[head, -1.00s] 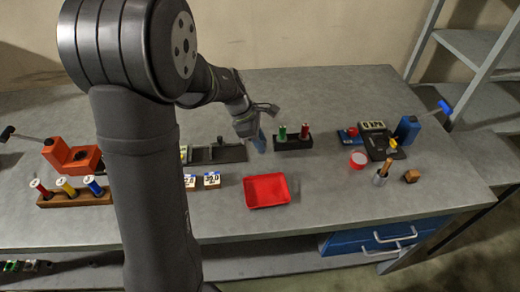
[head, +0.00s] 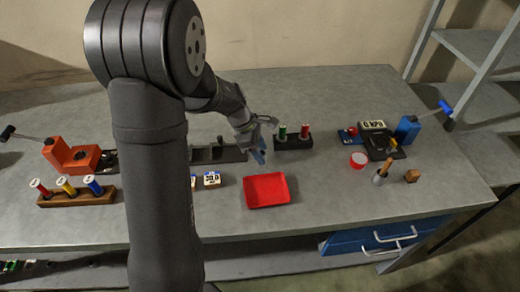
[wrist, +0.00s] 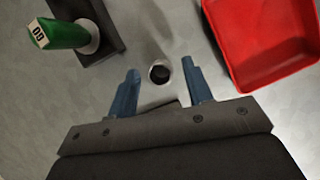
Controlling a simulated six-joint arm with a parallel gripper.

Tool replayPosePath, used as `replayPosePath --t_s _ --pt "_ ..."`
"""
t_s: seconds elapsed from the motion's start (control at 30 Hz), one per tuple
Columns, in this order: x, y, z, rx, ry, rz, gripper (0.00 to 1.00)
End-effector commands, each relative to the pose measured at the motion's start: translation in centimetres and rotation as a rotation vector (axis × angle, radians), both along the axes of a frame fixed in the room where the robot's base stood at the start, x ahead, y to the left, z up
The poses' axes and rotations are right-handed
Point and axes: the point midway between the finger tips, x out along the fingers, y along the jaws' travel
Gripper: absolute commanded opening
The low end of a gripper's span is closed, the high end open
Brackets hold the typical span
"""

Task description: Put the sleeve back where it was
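My gripper (head: 263,149) hangs over the table between the black rack and the red tray. In the wrist view its two blue fingers are apart. A small grey round piece with a dark centre (wrist: 160,73) shows between the fingertips, with a gap on both sides. It may be the sleeve, seen end-on; I cannot tell for sure. In the head view my gripper hides that spot. The black rack (head: 293,144) holds a green-capped and a red-capped piece; the green one (wrist: 64,33) also shows in the wrist view.
The red tray (head: 268,190) lies just in front of my gripper. A slotted dark block (head: 218,154) is to the left. A wooden rack (head: 77,196) with red, yellow and blue pieces stands far left. A black scale (head: 380,140) is to the right.

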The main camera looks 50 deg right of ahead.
Motion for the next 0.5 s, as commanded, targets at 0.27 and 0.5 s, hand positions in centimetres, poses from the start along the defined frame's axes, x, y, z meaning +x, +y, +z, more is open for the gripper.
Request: replayPosePath --t_s 0.27,0.5 --pt "0.5 0.2 1.6 -0.002 -0.002 0.001 0.46" --pt "2.1 1.3 6.3 -0.004 -0.004 0.001 0.46"
